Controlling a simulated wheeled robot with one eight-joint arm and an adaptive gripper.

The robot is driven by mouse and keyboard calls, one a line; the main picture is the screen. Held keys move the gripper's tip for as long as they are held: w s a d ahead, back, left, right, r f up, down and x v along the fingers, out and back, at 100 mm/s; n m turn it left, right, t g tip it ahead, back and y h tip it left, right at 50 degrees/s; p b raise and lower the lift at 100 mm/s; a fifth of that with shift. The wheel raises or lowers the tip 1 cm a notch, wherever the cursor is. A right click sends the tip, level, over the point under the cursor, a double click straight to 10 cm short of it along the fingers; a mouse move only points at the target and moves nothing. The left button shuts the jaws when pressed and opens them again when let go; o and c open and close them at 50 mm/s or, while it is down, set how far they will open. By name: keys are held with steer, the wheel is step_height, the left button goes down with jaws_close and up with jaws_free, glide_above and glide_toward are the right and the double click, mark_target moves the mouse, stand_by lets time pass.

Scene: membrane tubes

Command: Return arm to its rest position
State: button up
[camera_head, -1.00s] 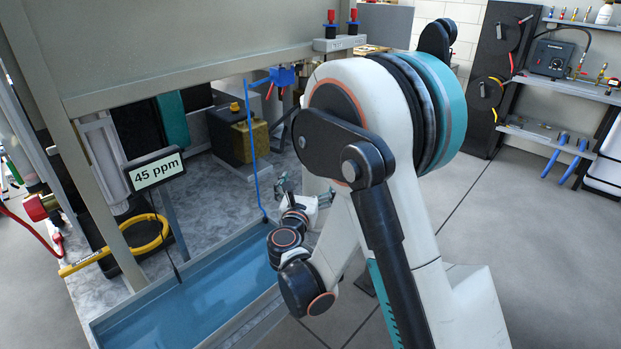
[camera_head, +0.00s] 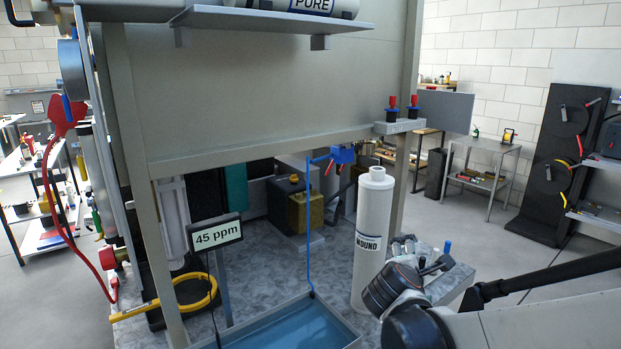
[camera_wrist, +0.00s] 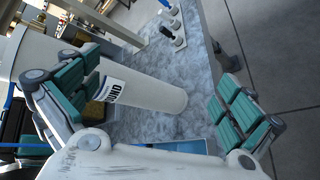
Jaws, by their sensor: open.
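My gripper (camera_head: 425,264) is at the lower right of the head view, just right of a white cylinder labelled "SOUND" or similar (camera_head: 372,240), whose lettering is partly cut off. My wrist and arm cover part of the bench edge there. In the wrist view my gripper (camera_wrist: 160,112) has its two teal-padded fingers spread wide. The white cylinder (camera_wrist: 150,93) lies across the view between and beyond the fingers. I cannot tell from the views whether a finger touches it. In the head view the cylinder stands upright on the speckled bench.
A blue water tray (camera_head: 290,328) is at the bench front. A metal frame (camera_head: 147,170) and a "45 ppm" display (camera_head: 216,234) stand at left. A thin blue tube (camera_head: 309,230) hangs over the tray. Open floor (camera_head: 470,235) lies right of the bench.

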steer(key=s+a+m+g+y, duration=0.1)
steer(key=s+m+g+y, duration=0.1)
steer(key=s+m, duration=0.6)
steer(key=s+a+f+m+g+y, duration=0.1)
steer(key=s+m+y, duration=0.3)
steer(key=s+m, duration=0.5)
steer(key=s+a, duration=0.1)
steer(key=s, duration=0.5)
steer(key=shift+a+g, duration=0.15)
steer(key=shift+g, duration=0.25)
